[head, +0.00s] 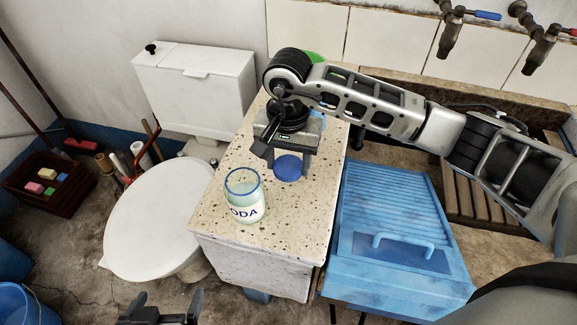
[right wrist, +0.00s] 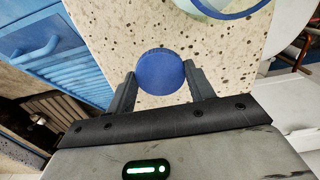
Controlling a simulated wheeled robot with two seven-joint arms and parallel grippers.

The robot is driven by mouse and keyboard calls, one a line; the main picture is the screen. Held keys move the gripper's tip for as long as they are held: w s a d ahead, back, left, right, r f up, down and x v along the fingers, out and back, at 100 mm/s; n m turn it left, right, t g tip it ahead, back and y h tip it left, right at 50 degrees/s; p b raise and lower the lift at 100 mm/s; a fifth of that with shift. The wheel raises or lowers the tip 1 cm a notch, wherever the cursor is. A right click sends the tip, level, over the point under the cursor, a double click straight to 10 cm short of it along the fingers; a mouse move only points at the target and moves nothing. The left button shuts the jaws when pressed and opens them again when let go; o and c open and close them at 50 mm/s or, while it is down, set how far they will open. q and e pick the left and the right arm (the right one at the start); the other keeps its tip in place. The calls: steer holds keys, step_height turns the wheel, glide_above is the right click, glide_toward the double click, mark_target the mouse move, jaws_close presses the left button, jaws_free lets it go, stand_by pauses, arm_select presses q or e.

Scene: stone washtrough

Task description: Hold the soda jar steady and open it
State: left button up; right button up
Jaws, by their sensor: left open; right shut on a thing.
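The soda jar (head: 244,198) is clear glass with a blue rim and a label reading "ODA" in part. It stands upright and uncovered on the speckled stone slab (head: 225,225). Its rim shows at the top of the right wrist view (right wrist: 222,8). The round blue lid (head: 287,168) is apart from the jar, to its right and behind it. My right gripper (head: 284,158) is shut on the lid, which also shows between its fingers in the right wrist view (right wrist: 160,71). My left gripper (head: 165,308) is open and empty at the bottom edge, away from the jar.
A blue ribbed box with a handle (head: 402,245) stands right of the slab. A white toilet (head: 160,215) stands to the left, and a crate with coloured blocks (head: 50,187) lies beyond it. Taps (head: 450,35) hang at the back. The slab's front is clear.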

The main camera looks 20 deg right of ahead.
mark_target(288, 163)
steer(key=shift+w+d+f, duration=0.15)
steer(key=shift+w+f, duration=0.1)
steer(key=shift+f, duration=0.15)
steer(key=shift+f+p, duration=0.45)
steer(key=shift+f, duration=1.1)
steer(key=shift+f, duration=0.15)
steer(key=o, duration=1.1)
steer(key=shift+c, duration=0.2)
step_height(288, 163, up, 11)
steer(key=shift+w+b, duration=0.1)
steer(key=shift+b, duration=0.65)
steer(key=shift+r, duration=0.7)
